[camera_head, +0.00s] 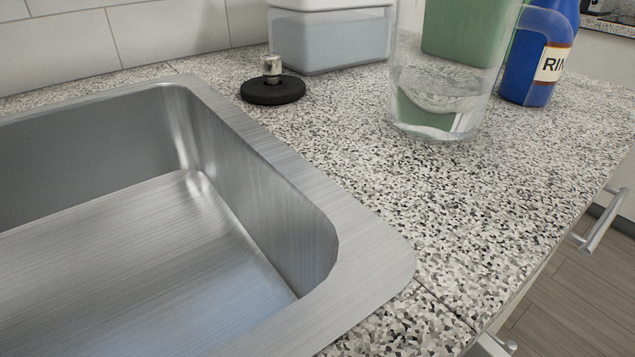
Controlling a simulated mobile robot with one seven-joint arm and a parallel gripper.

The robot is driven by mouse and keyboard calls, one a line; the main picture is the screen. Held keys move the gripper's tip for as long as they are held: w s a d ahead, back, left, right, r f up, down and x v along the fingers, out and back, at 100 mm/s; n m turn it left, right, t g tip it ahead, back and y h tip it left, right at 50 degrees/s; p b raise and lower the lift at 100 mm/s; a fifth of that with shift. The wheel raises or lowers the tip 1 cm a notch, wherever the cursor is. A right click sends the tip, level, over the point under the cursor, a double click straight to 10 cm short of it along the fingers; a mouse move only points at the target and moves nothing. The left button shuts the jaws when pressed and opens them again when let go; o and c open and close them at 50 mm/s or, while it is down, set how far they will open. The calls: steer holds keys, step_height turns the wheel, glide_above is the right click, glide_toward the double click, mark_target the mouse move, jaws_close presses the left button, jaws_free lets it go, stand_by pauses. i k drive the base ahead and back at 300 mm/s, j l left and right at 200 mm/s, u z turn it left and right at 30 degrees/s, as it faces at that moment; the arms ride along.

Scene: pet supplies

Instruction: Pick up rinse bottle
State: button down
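The rinse bottle (527,73) is blue with a pale label that reads "RIN" before it is cut off by the bottle's curve. It stands upright on the speckled countertop (480,212) at the back right, and its top is cut off by the picture's upper edge. A clear glass vessel stands in front and to the left of it, with a gap of counter between their bases. My gripper is not in this view.
The clear glass (436,108) holds some liquid. Behind it are a green container (465,30) and a clear, white-topped box (331,42). A black sink stopper (272,88) lies near the steel sink (365,262). The counter's front right is bare.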

mark_target(528, 48)
steer(key=k+l, duration=0.15)
steer(key=k, duration=0.3)
steer(key=k+l, duration=0.15)
steer(key=k, duration=0.25)
steer(key=k+l, duration=0.15)
steer(key=k, duration=0.3)
